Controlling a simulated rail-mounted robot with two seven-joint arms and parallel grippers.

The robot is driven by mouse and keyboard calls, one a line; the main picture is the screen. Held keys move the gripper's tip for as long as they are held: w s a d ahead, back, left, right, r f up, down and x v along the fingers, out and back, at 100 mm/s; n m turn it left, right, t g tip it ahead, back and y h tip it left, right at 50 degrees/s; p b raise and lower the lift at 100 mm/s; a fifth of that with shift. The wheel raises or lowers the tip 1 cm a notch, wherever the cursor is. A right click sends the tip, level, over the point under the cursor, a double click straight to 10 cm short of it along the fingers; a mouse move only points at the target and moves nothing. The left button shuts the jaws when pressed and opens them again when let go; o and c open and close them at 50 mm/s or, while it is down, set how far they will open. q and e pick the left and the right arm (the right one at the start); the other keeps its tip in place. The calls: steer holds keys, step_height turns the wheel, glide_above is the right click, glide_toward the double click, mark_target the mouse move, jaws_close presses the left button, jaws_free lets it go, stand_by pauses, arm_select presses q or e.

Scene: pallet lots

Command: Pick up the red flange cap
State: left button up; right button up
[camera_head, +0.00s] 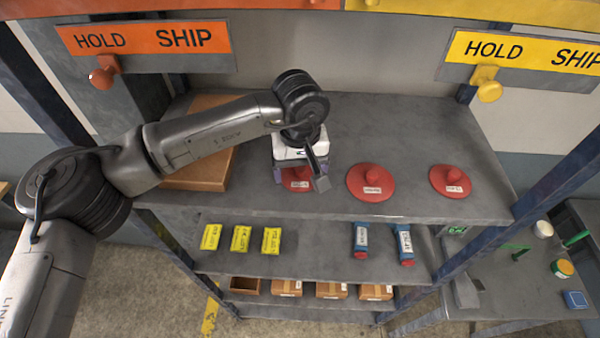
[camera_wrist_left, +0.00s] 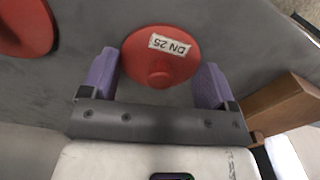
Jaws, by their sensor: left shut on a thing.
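Three red flange caps show on the top shelf deck in the head view. One cap (camera_head: 296,183) is under my left gripper (camera_head: 300,177), which hides most of it. The middle cap (camera_head: 371,186) and the right cap (camera_head: 450,181) stand clear, knobs up. In the left wrist view, the held cap (camera_wrist_left: 160,57) has a white label reading "DN 25" and sits between the purple fingers of my left gripper (camera_wrist_left: 158,72). The gripper is shut on this cap. I cannot tell whether it is raised off the deck. My right gripper is not in view.
A brown board or box (camera_head: 205,165) lies left of the gripper. Yellow packs (camera_head: 241,238), blue tubes (camera_head: 361,240) and cardboard boxes (camera_head: 331,290) sit on lower shelves. Orange (camera_head: 145,38) and yellow (camera_head: 525,52) HOLD/SHIP signs hang behind. The deck between the caps is free.

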arm_select(q)
steer(key=shift+c, duration=0.7)
steer(key=shift+r, duration=0.1)
